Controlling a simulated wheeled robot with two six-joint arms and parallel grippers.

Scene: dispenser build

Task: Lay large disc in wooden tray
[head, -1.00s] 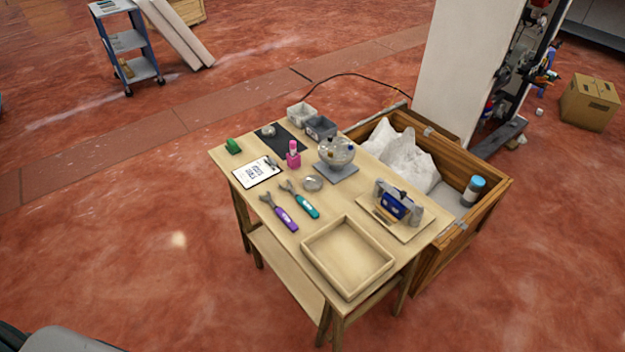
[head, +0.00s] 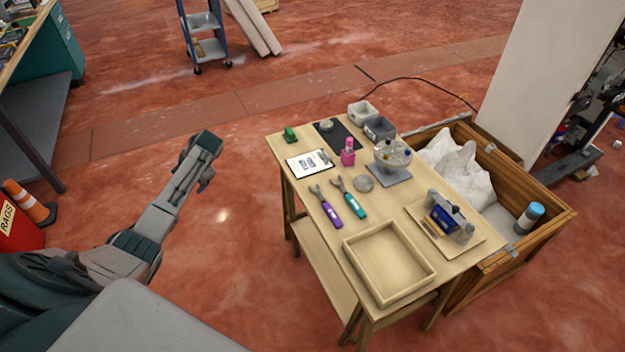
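A round silver-grey disc (head: 364,183) lies flat on the wooden table, right of the teal-handled tool; it looks like the large disc. A smaller round metal piece (head: 326,125) lies on a black mat at the far end. The square wooden tray (head: 350,252) sits at the table's near end and is empty. My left arm comes in from the left, with its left gripper (head: 205,182) apparently at the folded far end, over the floor and well apart from the table. Its fingers are too unclear to judge. My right gripper is out of view.
A wooden crate (head: 553,196) adjoins the table's right side. Floor left of the table is clear.

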